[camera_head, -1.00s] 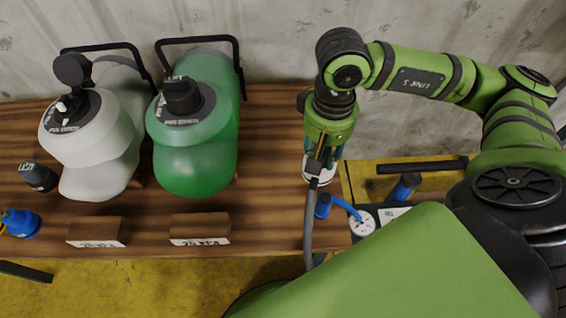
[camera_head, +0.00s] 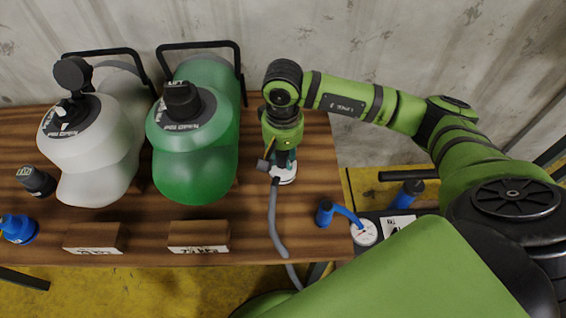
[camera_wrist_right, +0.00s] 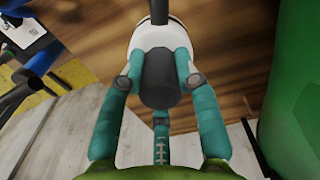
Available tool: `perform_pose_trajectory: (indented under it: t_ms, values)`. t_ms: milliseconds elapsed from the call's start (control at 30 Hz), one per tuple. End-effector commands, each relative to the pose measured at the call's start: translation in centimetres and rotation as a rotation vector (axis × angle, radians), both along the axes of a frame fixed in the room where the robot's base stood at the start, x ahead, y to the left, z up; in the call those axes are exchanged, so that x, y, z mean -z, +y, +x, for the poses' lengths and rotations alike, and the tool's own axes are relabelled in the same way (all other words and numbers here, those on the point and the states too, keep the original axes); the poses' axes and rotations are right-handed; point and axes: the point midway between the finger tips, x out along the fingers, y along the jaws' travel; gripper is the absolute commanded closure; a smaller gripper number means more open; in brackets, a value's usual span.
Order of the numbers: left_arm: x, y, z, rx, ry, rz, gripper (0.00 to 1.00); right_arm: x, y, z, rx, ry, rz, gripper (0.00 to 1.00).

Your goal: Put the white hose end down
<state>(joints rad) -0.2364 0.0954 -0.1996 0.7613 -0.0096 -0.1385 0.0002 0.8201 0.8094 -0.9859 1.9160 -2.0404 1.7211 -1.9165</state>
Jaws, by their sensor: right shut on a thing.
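In the head view only a little white (camera_head: 287,179) of the hose end shows below the fingers. The grey hose (camera_head: 274,222) runs from it toward the front edge and over it. I cannot tell whether the hose end touches the table. My left gripper is not in view.
A white container (camera_head: 95,150) and a green container (camera_head: 195,150) stand at left, with wooden label blocks (camera_head: 199,236) in front. A gauge (camera_head: 364,232) with a blue tube lies off the table's right side. Bare wood surrounds my right gripper.

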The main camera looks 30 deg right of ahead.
Motion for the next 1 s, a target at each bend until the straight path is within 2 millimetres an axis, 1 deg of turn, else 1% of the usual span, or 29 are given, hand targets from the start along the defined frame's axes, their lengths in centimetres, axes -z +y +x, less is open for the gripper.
perform_pose_trajectory:
  t_ms: [200, 267, 600, 800, 833, 867, 900, 1000]
  values:
    - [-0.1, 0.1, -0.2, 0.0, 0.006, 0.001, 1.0, 3.1, 0.0, -0.2, 0.0, 0.006, 0.0, 1.0]
    - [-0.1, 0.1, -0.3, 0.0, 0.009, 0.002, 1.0, 3.6, 0.0, -0.2, -0.001, 0.004, 0.0, 1.0]
    - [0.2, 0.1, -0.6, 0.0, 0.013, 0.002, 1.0, 3.8, 0.0, -0.1, -0.001, 0.002, 0.0, 1.0]
    - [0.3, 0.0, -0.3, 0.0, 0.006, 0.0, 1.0, 4.0, 0.0, -0.1, -0.001, 0.002, 0.0, 1.0]
    - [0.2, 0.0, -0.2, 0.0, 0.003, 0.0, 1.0, 4.0, 0.0, -0.1, -0.001, 0.002, 0.0, 0.6]
    - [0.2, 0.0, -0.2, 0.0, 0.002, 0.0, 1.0, 3.9, 0.0, -0.1, -0.001, 0.002, 0.0, 0.48]
    - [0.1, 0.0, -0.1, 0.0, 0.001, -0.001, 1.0, 3.9, 0.0, -0.1, -0.001, 0.002, 0.0, 0.44]
    - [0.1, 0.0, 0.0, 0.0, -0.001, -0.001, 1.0, 3.9, 0.0, -0.1, -0.001, 0.002, 0.0, 0.44]
